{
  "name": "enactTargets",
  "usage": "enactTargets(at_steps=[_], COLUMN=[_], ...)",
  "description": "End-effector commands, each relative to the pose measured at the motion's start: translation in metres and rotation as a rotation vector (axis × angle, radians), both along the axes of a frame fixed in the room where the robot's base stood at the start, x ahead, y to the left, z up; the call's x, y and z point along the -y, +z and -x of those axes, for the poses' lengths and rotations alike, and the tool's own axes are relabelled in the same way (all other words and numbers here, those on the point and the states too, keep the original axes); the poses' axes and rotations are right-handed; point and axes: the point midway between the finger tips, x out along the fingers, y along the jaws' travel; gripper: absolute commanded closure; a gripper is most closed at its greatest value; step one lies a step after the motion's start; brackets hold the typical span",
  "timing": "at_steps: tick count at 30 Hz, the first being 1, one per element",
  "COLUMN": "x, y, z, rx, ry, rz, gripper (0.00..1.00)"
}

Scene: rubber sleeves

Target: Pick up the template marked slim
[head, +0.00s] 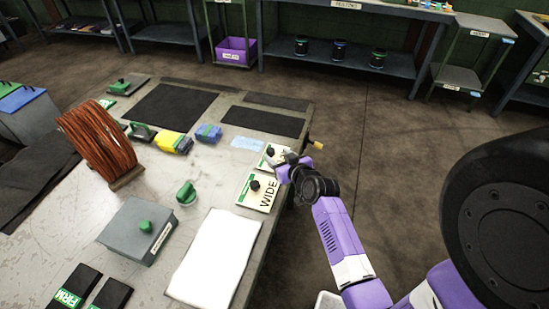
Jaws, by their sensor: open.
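A cream template marked WIDE (246,199) with a green edge strip and black knob lies near the table's right edge. Just beyond it lies a second, similar cream template (266,163), partly hidden by my gripper; its marking cannot be read here, so I cannot confirm it says slim. My gripper (281,161) is open at the right side of this second template, close to its black knob. Whether the fingers are around the knob or beside it cannot be told. My purple arm comes in from the lower right.
The table (190,230) also holds a white sheet (214,262), a grey lidded box (137,231), a green-knobbed piece (186,194), a copper-brown coil (99,145) and dark mats (170,107). Open floor (400,170) lies right.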

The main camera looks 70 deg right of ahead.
Motion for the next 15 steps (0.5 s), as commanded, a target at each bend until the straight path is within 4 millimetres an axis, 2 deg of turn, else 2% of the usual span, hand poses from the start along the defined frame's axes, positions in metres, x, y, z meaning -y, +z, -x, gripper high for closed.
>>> enactTargets(at_steps=[15], x=[0.031], y=[-0.024], z=[-0.038], rx=[0.000], ry=[-0.002], rz=[0.001], gripper=[0.47])
